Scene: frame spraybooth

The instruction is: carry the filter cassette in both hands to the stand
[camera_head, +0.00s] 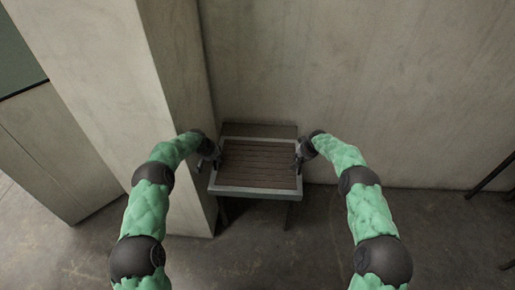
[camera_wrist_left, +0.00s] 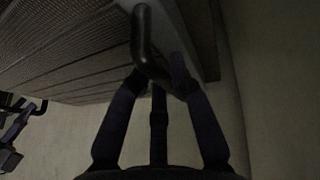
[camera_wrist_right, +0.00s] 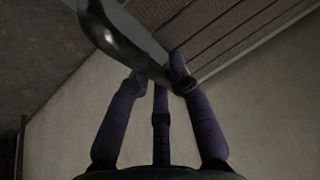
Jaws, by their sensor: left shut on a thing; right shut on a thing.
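The filter cassette (camera_head: 257,166) is a pale rectangular frame around a brown slatted panel, in the middle of the head view. My left gripper (camera_head: 213,158) is shut on its left handle, a dark bar (camera_wrist_left: 146,35) in the left wrist view. My right gripper (camera_head: 300,156) is shut on the right handle, a dark bar (camera_wrist_right: 120,38) in the right wrist view. The stand (camera_head: 261,130) shows as a strip behind the cassette and as dark legs below it. The cassette hides most of its top. I cannot tell whether the two touch.
A concrete pillar (camera_head: 170,70) rises close to the left of the cassette and my left gripper. A concrete wall (camera_head: 370,80) stands behind the stand. Dark thin bars (camera_head: 490,176) are at the far right. The floor (camera_head: 430,235) at the right front is mostly clear.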

